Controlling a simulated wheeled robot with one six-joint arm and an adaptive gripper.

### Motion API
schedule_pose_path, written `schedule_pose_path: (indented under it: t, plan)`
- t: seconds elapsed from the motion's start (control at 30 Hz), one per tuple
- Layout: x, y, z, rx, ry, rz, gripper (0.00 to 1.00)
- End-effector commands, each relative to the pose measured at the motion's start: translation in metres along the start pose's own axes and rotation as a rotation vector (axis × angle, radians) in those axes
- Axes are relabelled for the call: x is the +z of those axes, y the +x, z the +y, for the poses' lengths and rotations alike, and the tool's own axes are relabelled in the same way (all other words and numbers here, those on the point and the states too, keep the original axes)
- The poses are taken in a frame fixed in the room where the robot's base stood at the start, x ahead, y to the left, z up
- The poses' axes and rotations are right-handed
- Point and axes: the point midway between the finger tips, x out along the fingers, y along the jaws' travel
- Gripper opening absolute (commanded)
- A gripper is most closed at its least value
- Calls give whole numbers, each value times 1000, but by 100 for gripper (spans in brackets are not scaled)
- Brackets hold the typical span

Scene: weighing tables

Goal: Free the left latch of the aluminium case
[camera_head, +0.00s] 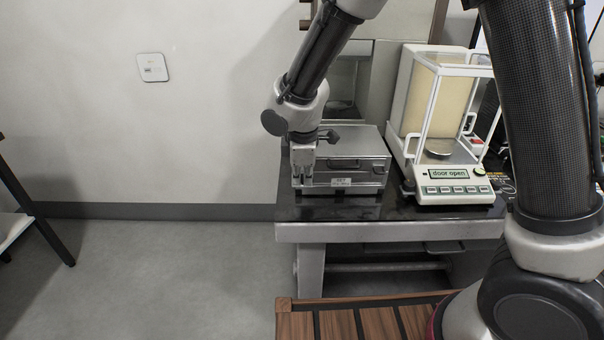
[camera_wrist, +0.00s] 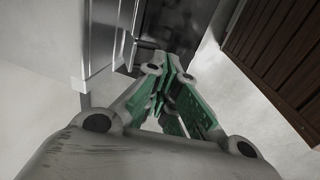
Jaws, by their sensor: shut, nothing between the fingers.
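The aluminium case (camera_head: 358,150) sits closed on the dark-topped table at its left end, with a handle and a small label on its front. My gripper (camera_head: 303,181) points down at the left part of the case's front. It is shut with nothing between its fingers. The left latch is not visible; my gripper covers that part of the front. In the wrist view, my fingers (camera_wrist: 168,76) have green inner sides, and a silver face, likely the case (camera_wrist: 103,35), stands to their left. I cannot tell whether the fingers touch the case.
A balance (camera_head: 455,188) reading "door open" stands right of the case on the table (camera_head: 400,231). A metal column rises behind the case. A slatted wooden surface (camera_head: 345,322) lies in front; it also shows in the wrist view (camera_wrist: 285,50).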

Motion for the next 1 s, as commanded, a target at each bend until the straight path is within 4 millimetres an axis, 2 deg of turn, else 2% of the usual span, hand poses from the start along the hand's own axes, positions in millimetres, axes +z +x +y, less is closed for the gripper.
schedule_pose_path:
  t: [0.5,0.77,1.0]
  plan:
    - [0,27,-17,-2,0,-1,0]
    - [0,26,-15,0,0,0,0]
    - [0,25,-6,1,1,1,0]
